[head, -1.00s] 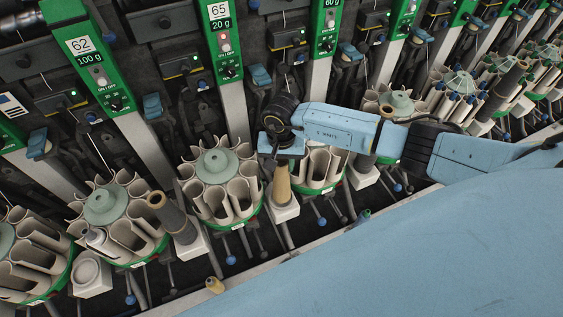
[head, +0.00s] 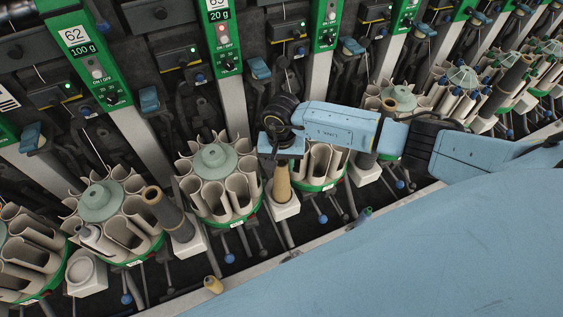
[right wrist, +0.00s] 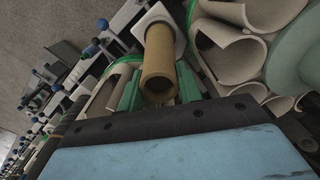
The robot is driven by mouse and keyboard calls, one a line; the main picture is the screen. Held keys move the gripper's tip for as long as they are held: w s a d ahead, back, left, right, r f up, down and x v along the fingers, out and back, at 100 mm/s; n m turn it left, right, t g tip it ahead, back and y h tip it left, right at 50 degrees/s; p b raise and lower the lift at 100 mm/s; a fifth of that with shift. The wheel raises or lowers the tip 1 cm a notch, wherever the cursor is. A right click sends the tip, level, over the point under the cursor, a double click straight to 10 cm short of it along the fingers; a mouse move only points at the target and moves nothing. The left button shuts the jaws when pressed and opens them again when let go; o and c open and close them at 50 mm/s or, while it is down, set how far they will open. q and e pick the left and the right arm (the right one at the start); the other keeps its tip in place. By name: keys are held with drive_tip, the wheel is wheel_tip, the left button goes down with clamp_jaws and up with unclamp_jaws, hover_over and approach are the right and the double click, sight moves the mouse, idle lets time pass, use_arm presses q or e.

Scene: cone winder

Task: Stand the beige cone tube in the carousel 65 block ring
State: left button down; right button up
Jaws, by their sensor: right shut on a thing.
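The beige cone tube (head: 282,181) is upright below my right gripper (head: 283,160), which is shut on its upper part. Its lower end is at the white block (head: 286,210) to the right of the carousel (head: 215,160) nearest the 65 panel. I cannot tell whether the tube rests in the block's ring or is just above it. In the right wrist view, the tube (right wrist: 158,65) shows its open end between the green fingers (right wrist: 160,92), with the white block (right wrist: 178,22) behind it. The fingertips are hidden in the head view. My left gripper is not in view.
A grey-brown tube (head: 163,209) leans in the block left of this carousel. The carousel (head: 103,203) farther left holds a pale tube. A small yellowish cone (head: 213,285) lies by the front rail. Another carousel (head: 318,168) is close behind my right gripper.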

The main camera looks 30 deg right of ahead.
drive_tip(key=o, duration=1.1)
drive_tip(key=shift+o, duration=0.2)
wheel_tip(320, 180, up, 13)
drive_tip(key=shift+r+b, duration=0.2)
drive_tip(key=shift+b, duration=0.15)
